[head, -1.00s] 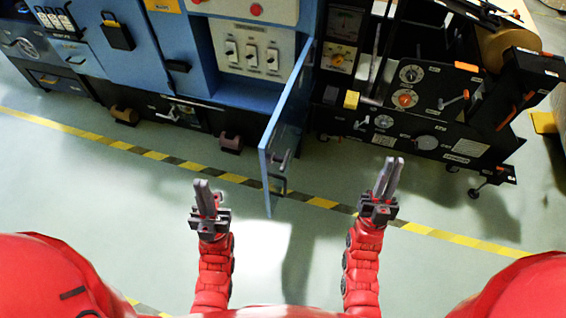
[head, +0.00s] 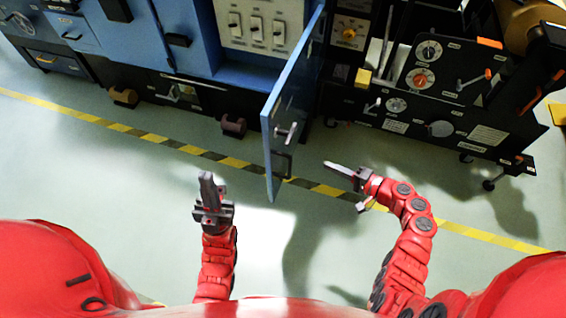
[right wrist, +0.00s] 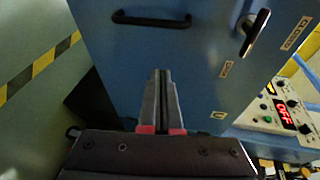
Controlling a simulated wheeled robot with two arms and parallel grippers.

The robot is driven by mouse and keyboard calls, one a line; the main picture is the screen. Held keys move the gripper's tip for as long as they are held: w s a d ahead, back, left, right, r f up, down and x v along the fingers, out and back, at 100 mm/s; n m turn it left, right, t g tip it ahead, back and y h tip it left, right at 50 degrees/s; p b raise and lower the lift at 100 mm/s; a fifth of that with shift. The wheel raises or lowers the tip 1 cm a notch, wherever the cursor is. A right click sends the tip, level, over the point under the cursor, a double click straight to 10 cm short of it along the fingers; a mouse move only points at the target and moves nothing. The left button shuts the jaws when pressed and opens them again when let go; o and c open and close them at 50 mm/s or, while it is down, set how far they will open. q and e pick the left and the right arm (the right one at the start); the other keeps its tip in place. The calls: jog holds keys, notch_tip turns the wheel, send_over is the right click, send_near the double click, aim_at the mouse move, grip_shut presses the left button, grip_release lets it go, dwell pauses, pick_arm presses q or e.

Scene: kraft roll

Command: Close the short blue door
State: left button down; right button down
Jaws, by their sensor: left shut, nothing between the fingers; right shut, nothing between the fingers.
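The short blue door (head: 290,100) stands open in the head view, swung out from the blue cabinet toward me, with a handle near its lower end. In the right wrist view a blue panel (right wrist: 190,75) with a dark bar handle (right wrist: 152,20) and a silver latch (right wrist: 253,32) fills the middle. My right gripper (head: 328,165) is shut and empty, just right of the door's lower free end and pointing left at it; its fingers also show in the right wrist view (right wrist: 160,75). I cannot tell whether they touch. My left gripper (head: 206,176) is shut and empty, left of the door.
The blue cabinet (head: 190,45) with a switch panel (head: 258,25) stands at the back. A black machine with dials (head: 425,80) stands to the right. A yellow-black floor stripe (head: 200,152) runs below the door. The floor in front is clear.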

jog(key=s+a+r+n+g+y, duration=0.2)
jog(key=s+r+n+g+y, duration=0.15)
jog(key=s+r, duration=0.2)
send_near(272, 156)
jog(key=shift+y, duration=0.35)
jog(key=x, duration=0.4)
jog(key=f+x, duration=0.1)
jog(key=x, duration=0.2)
jog(key=shift+w+d+p, duration=0.1)
jog(key=shift+w+p, duration=0.1)
jog(key=shift+p, duration=0.15)
